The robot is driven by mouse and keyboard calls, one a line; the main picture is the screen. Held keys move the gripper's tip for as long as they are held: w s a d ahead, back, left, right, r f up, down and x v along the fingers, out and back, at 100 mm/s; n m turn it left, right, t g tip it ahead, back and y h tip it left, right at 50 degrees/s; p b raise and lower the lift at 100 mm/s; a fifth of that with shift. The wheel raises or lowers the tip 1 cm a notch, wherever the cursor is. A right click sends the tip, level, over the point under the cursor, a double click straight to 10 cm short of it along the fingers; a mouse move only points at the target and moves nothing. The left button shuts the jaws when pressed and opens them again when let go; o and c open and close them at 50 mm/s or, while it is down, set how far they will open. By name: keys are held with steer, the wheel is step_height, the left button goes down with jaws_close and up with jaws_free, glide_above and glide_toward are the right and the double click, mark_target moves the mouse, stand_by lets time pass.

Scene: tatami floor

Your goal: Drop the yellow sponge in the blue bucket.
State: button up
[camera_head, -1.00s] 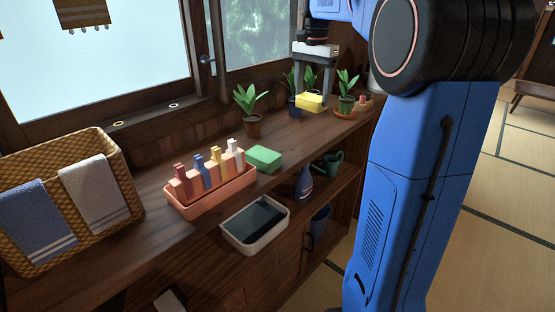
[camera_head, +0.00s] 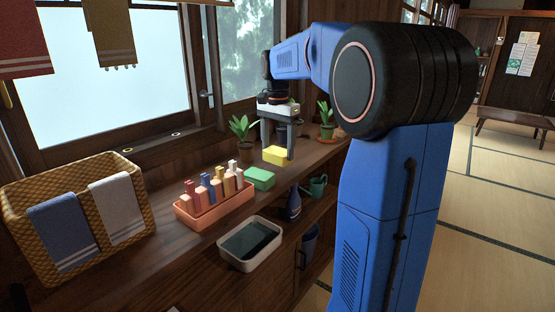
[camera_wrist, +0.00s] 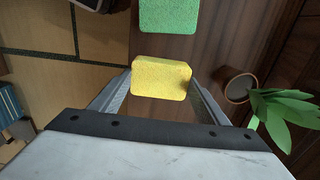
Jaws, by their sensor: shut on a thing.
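The yellow sponge (camera_head: 275,155) is a small block above or on the wooden counter, just behind a green sponge (camera_head: 260,179). My gripper (camera_head: 278,153) points down and is shut on the yellow sponge. In the wrist view the yellow sponge (camera_wrist: 161,79) sits between my two fingers (camera_wrist: 160,88), with the green sponge (camera_wrist: 168,14) ahead of it. I cannot tell how high the yellow sponge is above the counter. A blue bucket (camera_head: 309,246) shows low at the counter's right side, partly hidden by my arm.
Potted plants (camera_head: 242,132) stand behind my gripper. A dark bottle (camera_head: 293,203) and a green watering can (camera_head: 316,186) stand on a lower shelf.

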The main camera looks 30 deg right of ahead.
mark_target(278, 151)
steer(key=shift+f, duration=1.9)
steer(key=o, duration=1.1)
steer(key=shift+f, duration=0.1)
steer(key=shift+o, duration=0.2)
step_height(278, 151, up, 12)
steer(key=shift+r, duration=0.15)
steer(key=s+a+f+n+t, duration=0.1)
steer(key=s+a+f+n, duration=0.3)
steer(key=s+f, duration=0.3)
steer(key=s+a+f+n+t, duration=0.2)
steer(key=s+a+f+n, duration=0.3)
steer(key=s, duration=0.8)
steer(key=s+a+f+n+t, duration=0.1)
steer(key=s+a+f+n, duration=0.4)
steer(key=s+f, duration=0.4)
steer(key=shift+s+a+f+t, duration=0.15)
steer(key=shift+s+a+t, duration=0.25)
steer(key=shift+s+a, duration=0.4)
